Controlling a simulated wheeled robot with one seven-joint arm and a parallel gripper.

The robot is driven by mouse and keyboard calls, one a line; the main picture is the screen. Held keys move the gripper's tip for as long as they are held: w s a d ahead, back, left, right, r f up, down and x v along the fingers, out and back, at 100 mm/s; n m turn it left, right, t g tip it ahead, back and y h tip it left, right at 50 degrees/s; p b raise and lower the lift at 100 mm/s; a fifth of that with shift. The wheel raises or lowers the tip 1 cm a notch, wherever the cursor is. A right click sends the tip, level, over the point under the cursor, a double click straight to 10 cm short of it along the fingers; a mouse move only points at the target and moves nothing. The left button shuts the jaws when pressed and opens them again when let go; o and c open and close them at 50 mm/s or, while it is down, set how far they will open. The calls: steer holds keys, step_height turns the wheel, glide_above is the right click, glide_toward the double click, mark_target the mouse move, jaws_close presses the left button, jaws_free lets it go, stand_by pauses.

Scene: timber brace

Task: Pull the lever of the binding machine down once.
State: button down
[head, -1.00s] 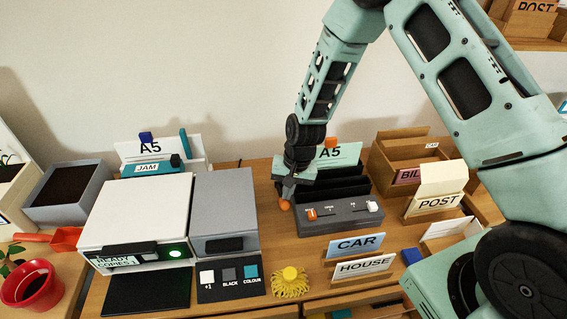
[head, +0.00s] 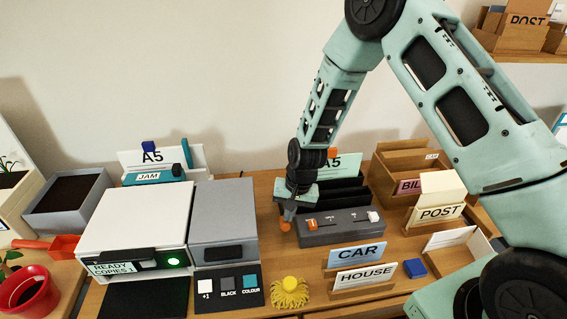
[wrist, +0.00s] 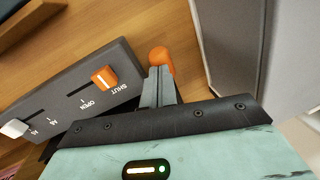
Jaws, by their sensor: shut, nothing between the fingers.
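The binding machine (head: 340,231) is a dark grey box with an orange slider and a white slider on top. In the wrist view the orange slider (wrist: 103,77) stands by the SHUT mark, and the white slider (wrist: 15,127) is at the far end. The lever's orange knob (head: 285,226) is at the machine's left side. My gripper (head: 288,213) is shut, pointing down right above the knob. In the wrist view the knob (wrist: 161,58) shows just past my closed fingertips (wrist: 160,80). They look in contact, but the exact touch is hidden. Most of the lever arm is hidden.
A grey copier unit (head: 223,215) with a lit white printer (head: 140,220) stands left of the lever. Black slots with an A5 card (head: 347,163) stand behind the machine. CAR (head: 357,256) and HOUSE (head: 364,276) card holders are in front. A yellow tuft (head: 290,292) lies front left.

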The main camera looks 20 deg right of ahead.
steer(key=shift+s+f, duration=0.45)
steer(key=shift+s, duration=0.1)
steer(key=s+d+r+p, duration=0.1)
steer(key=s+d+r, duration=0.1)
steer(key=r, duration=1.1)
steer(key=shift+s, duration=0.7)
steer(key=shift+r, duration=0.1)
steer(key=s+a+r+n, duration=0.5)
steer(key=s+a+r, duration=0.2)
steer(key=s+r, duration=0.25)
steer(key=s+r+n, duration=0.2)
steer(key=s+n, duration=0.1)
steer(key=s, duration=0.4)
steer(key=s+r+n+h, duration=0.1)
steer(key=s+r+n, duration=0.1)
steer(key=s+n, duration=0.2)
steer(key=s+a, duration=0.1)
steer(key=s, duration=0.2)
steer(key=shift+r+g+h, duration=0.3)
